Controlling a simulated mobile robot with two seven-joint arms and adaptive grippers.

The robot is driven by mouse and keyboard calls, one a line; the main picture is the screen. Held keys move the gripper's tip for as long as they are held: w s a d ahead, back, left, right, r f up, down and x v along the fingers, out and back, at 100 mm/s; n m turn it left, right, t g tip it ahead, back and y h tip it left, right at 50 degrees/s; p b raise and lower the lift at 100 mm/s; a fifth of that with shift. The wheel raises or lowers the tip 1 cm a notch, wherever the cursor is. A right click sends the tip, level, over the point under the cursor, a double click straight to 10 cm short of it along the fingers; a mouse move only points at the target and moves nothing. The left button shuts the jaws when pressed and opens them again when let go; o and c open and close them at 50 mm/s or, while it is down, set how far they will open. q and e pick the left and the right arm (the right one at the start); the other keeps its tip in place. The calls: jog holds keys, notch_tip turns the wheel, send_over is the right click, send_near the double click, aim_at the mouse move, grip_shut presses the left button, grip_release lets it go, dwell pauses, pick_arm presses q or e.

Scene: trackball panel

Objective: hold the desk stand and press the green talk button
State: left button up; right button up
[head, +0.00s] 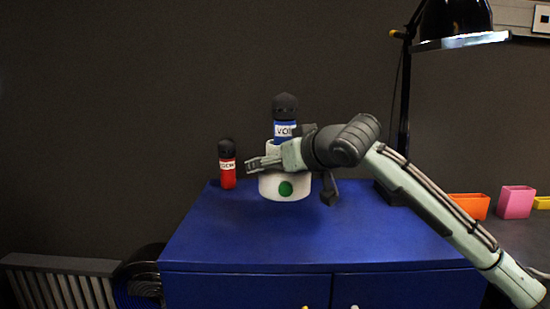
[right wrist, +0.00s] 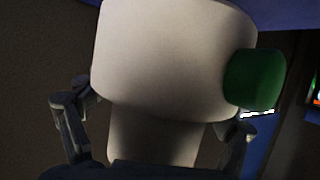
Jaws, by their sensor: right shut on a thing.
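The desk stand (head: 271,187) is white, with a wide round base and a narrower neck. It is upright at the back of the blue cabinet top; I cannot tell whether its base touches the surface. The round green talk button (head: 286,188) faces me on the base. A blue microphone (head: 285,131) with a black head stands in the stand. My right gripper (head: 264,161) is shut on the stand's neck. In the right wrist view, the stand (right wrist: 165,60) fills the middle between the fingers, and the green button (right wrist: 256,80) sticks out at right, untouched. My left gripper is not in view.
A red microphone (head: 227,173) with a black head stands left of the stand. A black lamp (head: 404,110) rises at the right behind my arm. Orange (head: 468,206) and pink (head: 515,202) containers are farther right. The front of the blue cabinet top (head: 260,245) is clear.

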jog(key=shift+f+b, duration=0.9)
jog(key=shift+f, duration=2.5)
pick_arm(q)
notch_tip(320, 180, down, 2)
pick_arm(e)
jog(key=shift+f, duration=0.45)
